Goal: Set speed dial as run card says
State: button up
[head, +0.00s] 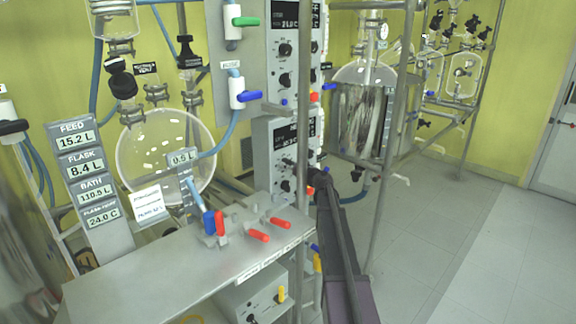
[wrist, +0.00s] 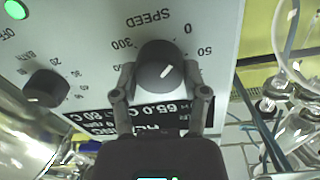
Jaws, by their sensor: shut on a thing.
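The speed dial (wrist: 156,64) is a dark round knob on a grey panel, under the word SPEED, with marks 0, 50 and 300 around it. Its white line slants to the upper right, roughly toward the 0 and 50 side; the exact setting is unclear. My gripper (wrist: 160,82) is shut on the dial, one finger on each side. In the head view my gripper (head: 308,178) reaches the lower control box (head: 283,140) and partly hides its front. A white card (head: 148,201) hangs by the round flask; its small print is unreadable here.
A smaller bath dial (wrist: 47,88) and a green lamp (wrist: 15,9) share the panel. A dark display (wrist: 140,115) shows 65.0 C. A grey bench (head: 180,262) with red-handled valves (head: 281,223) stands left of my arm. Open floor (head: 490,250) lies to the right.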

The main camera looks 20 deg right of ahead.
jog(key=m, duration=0.4)
jog(key=shift+w, duration=0.1)
jog(key=m, duration=0.4)
jog(key=shift+m, duration=0.4)
jog(key=m, duration=0.4)
jog(key=shift+g+p, duration=0.3)
jog(key=shift+g, duration=0.1)
jog(key=shift+f+m+y, duration=0.1)
jog(key=shift+m+y, duration=0.3)
jog(key=shift+m, duration=1.7)
jog(key=o, duration=1.2)
jog(key=shift+c, duration=0.2)
jog(key=shift+d, duration=0.1)
